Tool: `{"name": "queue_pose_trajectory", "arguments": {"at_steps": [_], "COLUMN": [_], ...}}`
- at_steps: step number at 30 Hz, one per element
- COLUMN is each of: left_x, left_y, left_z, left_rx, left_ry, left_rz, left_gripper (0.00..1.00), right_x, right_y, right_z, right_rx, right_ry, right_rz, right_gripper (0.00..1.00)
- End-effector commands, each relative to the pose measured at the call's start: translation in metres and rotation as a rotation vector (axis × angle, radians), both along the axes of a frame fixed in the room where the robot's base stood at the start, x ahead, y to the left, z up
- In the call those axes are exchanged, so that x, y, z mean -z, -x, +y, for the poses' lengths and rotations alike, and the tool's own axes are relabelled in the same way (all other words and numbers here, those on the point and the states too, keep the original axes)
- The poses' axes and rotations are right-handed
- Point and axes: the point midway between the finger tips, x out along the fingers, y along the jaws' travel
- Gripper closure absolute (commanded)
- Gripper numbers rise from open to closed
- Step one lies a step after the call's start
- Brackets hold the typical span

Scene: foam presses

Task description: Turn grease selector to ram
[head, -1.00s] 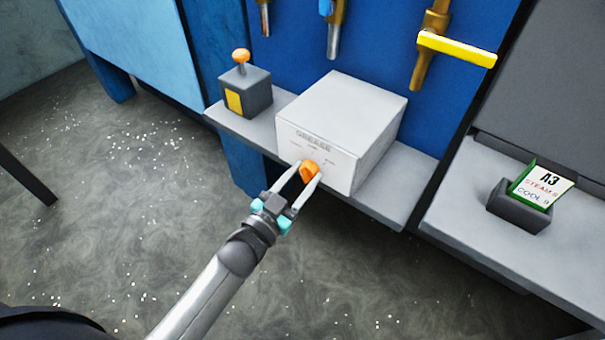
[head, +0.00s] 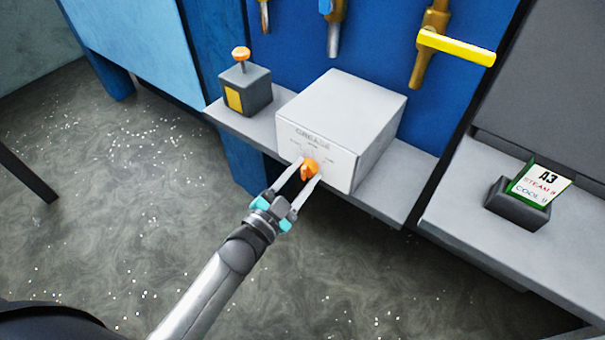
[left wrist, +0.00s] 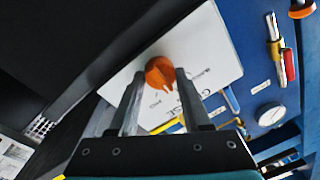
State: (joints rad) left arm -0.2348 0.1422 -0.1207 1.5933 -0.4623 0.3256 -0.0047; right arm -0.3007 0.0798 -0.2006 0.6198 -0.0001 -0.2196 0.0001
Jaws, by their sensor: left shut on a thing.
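The white grease box (head: 340,122) sits on a grey shelf, with "GREASE" and small position labels on its front face. Its orange selector knob (head: 309,168) is at the lower part of that face. My left gripper (head: 311,174) reaches up to the knob from the lower left, its fingers shut on either side of it. The knob (left wrist: 160,72) also shows between the finger ends in the left wrist view, with the box face (left wrist: 212,52) behind it. The small labels are too blurred to read surely. My right gripper is not in view.
A grey box with an orange mushroom-topped stem (head: 246,88) stands left of the grease box on the shelf (head: 385,198). A yellow-handled valve (head: 455,46) hangs above right. A holder with a green-edged card (head: 538,182) stands on the right-hand ledge.

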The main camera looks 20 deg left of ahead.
Motion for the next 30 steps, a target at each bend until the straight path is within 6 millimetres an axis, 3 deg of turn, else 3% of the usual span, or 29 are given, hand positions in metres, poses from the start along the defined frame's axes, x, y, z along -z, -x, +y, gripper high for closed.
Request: {"name": "queue_pose_trajectory", "arguments": {"at_steps": [4, 5, 12, 23, 30], "left_x": [0.0, 0.0, 0.0, 0.0, 0.003], "left_y": [0.0, 0.0, 0.0, 0.004, 0.036], "left_z": [0.0, 0.0, 0.0, 0.001, 0.011], "left_rx": [0.0, 0.0, 0.0, 0.0, -0.001], "left_ry": [0.001, 0.002, 0.002, 0.003, 0.001], "left_rz": [0.001, 0.001, 0.001, 0.002, 0.006], "left_gripper": [1.0, 0.51, 0.24, 0.22, 0.22], "right_x": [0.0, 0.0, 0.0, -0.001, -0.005], "right_y": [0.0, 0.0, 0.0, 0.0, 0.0], "right_z": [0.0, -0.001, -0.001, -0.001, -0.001], "right_rx": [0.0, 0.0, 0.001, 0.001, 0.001], "right_ry": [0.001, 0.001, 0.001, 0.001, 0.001], "right_rz": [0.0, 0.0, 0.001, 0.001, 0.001], "right_gripper": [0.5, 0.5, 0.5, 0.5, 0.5]}}
